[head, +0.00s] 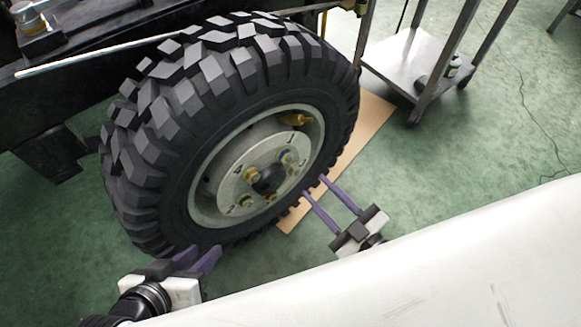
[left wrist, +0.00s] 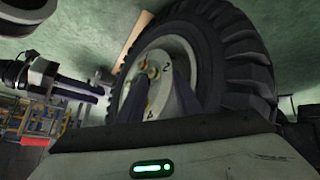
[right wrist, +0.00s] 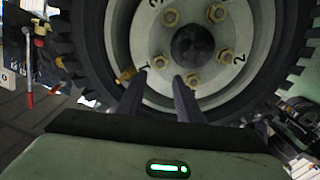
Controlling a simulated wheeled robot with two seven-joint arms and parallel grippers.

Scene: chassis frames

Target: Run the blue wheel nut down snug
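The wheel hub (head: 240,172) is a pale disc with a dark centre cap and several brass-coloured nuts. A small bluish nut (head: 286,156) shows at the hub's upper right in the head view; I cannot pick out its blue in the wrist views. My right gripper (head: 315,187) is open and empty, its fingers apart and pointing at the lower right of the wheel. In the right wrist view its fingers stand in front of the hub's lower nuts, apparently clear of them. My left gripper (head: 197,258) is open and empty below the wheel's lower left edge.
A large black knobbly tyre (head: 165,165) surrounds the hub. A brass valve-like fitting (head: 295,119) sits on the upper rim. A board (head: 365,128) lies under the wheel. A metal cart (head: 410,60) stands behind right. A white surface (head: 430,255) fills the lower right.

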